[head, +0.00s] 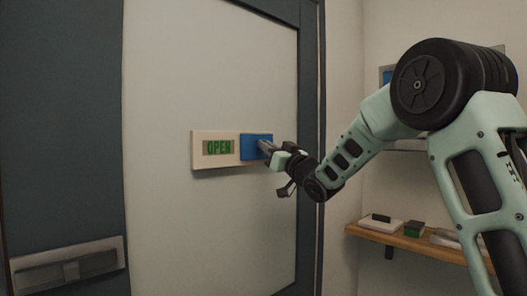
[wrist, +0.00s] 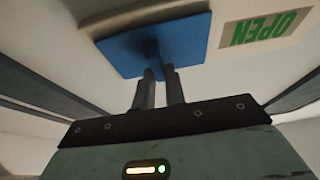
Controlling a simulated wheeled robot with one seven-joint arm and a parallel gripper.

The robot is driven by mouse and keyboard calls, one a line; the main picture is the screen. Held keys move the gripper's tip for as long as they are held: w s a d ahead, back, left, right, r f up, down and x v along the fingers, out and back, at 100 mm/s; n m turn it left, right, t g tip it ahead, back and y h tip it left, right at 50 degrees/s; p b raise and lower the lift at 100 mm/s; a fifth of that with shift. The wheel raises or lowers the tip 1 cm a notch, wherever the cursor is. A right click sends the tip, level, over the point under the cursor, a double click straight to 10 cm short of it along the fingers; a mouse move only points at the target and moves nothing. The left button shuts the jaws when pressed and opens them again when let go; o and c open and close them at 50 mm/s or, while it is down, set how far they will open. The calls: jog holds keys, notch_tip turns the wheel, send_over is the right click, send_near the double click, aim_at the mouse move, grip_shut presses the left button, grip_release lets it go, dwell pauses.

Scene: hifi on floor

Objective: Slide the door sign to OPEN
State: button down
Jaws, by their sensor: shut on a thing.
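The door sign (head: 230,161) is a cream plate on the pale door panel. Its window shows the word OPEN (head: 219,147) in green, at the left of the plate. A blue slider (head: 249,147) covers the right part of the plate. My gripper (head: 266,147) reaches in from the right and is shut on the slider's grip. In the wrist view the blue slider (wrist: 115,50) lies beyond the two fingers (wrist: 160,78), which close on a dark knob at its middle. The green OPEN lettering (wrist: 263,30) shows upside down beside it. The knob is mostly hidden by the fingers.
The door (head: 160,200) has a dark frame and a metal plate (head: 68,266) at lower left. A wooden shelf (head: 420,245) with several small items stands on the right wall, below my arm. The door face left of the sign is clear.

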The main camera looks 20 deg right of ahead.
jog(key=shift+d+r, duration=0.1)
jog(key=shift+d, duration=0.15)
jog(key=c, duration=1.4)
grip_release()
jog(key=shift+d, duration=0.1)
jog(key=shift+c, duration=0.2)
jog(key=b+v, duration=0.7)
jog(key=v, duration=1)
jog(key=shift+s, duration=0.15)
